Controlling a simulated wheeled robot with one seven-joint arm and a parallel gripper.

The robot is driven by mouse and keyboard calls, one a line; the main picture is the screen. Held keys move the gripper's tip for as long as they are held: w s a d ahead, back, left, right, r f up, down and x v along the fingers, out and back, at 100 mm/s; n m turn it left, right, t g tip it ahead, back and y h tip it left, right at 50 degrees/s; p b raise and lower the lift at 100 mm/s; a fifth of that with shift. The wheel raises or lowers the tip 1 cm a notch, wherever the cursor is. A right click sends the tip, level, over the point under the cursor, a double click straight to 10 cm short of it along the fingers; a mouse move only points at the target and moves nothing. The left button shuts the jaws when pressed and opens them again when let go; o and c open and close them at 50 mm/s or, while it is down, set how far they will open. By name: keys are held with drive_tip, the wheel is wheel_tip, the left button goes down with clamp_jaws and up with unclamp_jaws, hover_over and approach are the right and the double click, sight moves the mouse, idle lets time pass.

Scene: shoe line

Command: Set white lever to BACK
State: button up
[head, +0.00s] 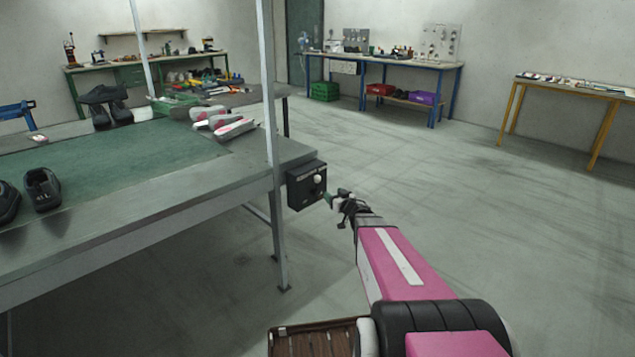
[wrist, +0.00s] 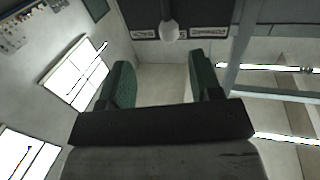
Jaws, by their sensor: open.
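A black control box (head: 300,190) is fixed at the corner of the metal-edged table. The white lever (head: 317,179) shows as a pale knob on the box's face. In the wrist view the white lever (wrist: 170,32) hangs in front of the dark box (wrist: 140,10), between two light labels too small to read. My gripper (head: 330,198) is just right of the box and slightly below the knob. In the wrist view my gripper (wrist: 160,75) is open and empty, its green fingertips apart. The knob is beyond the gap between them, apart from both. Which setting the lever is at cannot be told.
The table (head: 130,240) with a green mat carries dark shoes (head: 42,188) and pale shoe parts (head: 232,128). A metal post (head: 268,90) rises beside the box. Workbenches (head: 385,65) stand along the back wall. The floor to the right is clear.

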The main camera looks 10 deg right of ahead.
sight(318, 183)
drive_tip(key=shift+n+y, duration=0.3)
drive_tip(key=shift+y, duration=0.2)
drive_tip(key=x, duration=1.1)
drive_tip(key=shift+w+a+f, duration=0.1)
drive_tip(key=shift+a, duration=0.1)
clamp_jaws()
